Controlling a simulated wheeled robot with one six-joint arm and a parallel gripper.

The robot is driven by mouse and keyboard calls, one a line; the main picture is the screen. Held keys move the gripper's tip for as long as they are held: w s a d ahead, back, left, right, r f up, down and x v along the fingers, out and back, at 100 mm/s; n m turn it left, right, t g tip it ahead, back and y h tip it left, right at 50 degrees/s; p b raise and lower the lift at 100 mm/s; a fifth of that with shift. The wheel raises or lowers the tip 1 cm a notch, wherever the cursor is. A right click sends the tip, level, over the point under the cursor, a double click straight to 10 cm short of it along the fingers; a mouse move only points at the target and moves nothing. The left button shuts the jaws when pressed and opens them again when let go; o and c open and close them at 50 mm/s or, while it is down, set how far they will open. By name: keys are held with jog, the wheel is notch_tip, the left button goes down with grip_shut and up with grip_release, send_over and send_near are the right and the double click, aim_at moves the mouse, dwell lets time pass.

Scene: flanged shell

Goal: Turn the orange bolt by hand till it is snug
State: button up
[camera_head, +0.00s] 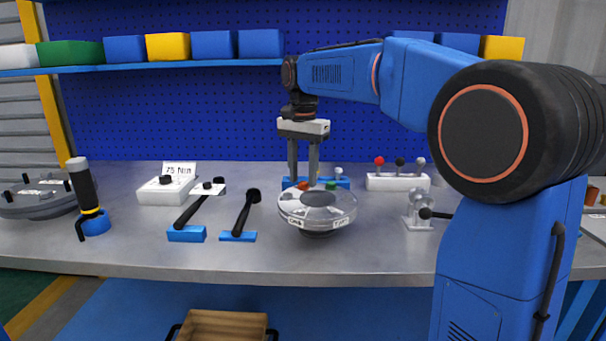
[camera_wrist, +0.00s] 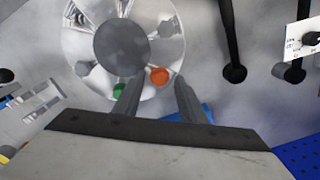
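The round metal flanged shell (camera_head: 317,221) stands on the bench in front of my arm. It also shows from above in the wrist view (camera_wrist: 84,43), with a dark round centre. The orange bolt (camera_wrist: 159,76) sits near the shell's rim. A green bolt (camera_wrist: 118,89) sits beside it, by the left finger. My gripper (camera_wrist: 155,86) is open, its fingers pointing down over the rim. In the wrist view the orange bolt shows between the fingertips, closer to the right one, with no clear contact. In the head view the gripper (camera_head: 303,182) is at the shell's back edge.
Two black-handled tools (camera_head: 240,223) lie left of the shell, with a white box (camera_head: 166,190) labelled 75 Nm behind them. A black tool in a blue holder (camera_head: 96,222) stands farther left. A rack of knobs (camera_head: 397,182) and a small metal fixture (camera_head: 418,211) are right.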

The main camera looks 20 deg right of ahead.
aim_at(303, 182)
notch_tip(303, 182, up, 17)
jog(key=shift+r, duration=0.2)
dwell(0.5)
